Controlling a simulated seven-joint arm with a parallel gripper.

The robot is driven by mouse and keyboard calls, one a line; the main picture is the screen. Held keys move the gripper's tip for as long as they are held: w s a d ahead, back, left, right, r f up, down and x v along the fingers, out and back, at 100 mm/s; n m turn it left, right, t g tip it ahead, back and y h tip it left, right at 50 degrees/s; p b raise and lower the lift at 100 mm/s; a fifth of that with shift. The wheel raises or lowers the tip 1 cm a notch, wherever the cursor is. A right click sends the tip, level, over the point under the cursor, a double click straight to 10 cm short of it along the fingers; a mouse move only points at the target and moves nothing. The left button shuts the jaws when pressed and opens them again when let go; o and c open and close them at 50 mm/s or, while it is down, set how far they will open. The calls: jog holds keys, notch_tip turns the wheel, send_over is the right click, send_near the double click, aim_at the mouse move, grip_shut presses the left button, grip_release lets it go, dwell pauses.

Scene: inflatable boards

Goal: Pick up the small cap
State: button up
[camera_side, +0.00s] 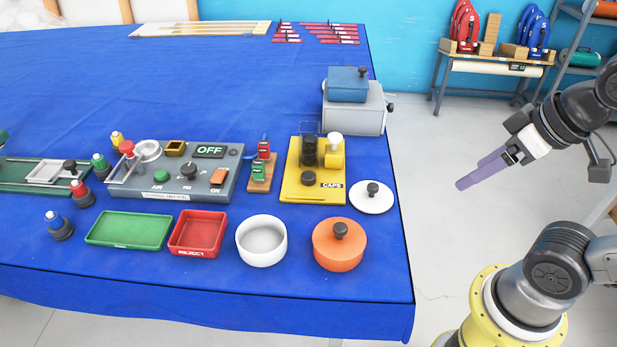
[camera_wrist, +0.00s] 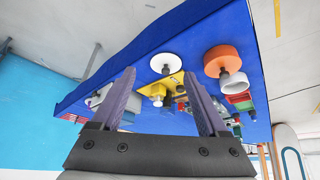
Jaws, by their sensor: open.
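A yellow stand (camera_side: 325,194) labelled CAPS sits near the right side of the blue table. It holds a clear tube with dark contents (camera_side: 309,148), a yellow block with a white knob (camera_side: 333,152), and a small dark round piece (camera_side: 308,178) near its front. I cannot tell which piece is the small cap. The stand also shows, small and tilted, in the wrist view (camera_wrist: 172,82). My gripper (camera_side: 466,180), with purple fingers, is over the floor right of the table, well apart from the stand. In the wrist view my gripper (camera_wrist: 160,80) is open and empty.
A white lid (camera_side: 371,203) with a black knob, an orange round container (camera_side: 338,255) and a white bowl (camera_side: 261,250) lie near the stand. A grey box (camera_side: 355,115) stands behind it. Red (camera_side: 199,222) and green trays (camera_side: 130,219) are left.

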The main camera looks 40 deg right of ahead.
jog(key=w+a+r+n+g, duration=0.2)
jog(key=w+r+n, duration=0.9)
jog(key=w+n, duration=0.3)
jog(key=n+g+h, duration=0.1)
jog(key=n+g, duration=0.3)
send_over(308, 175)
jog(key=f, duration=2)
jog(key=shift+s+a, duration=0.1)
jog(key=shift+a, duration=0.2)
jog(key=shift+d+f, duration=0.2)
jog(key=shift+f, duration=2.75)
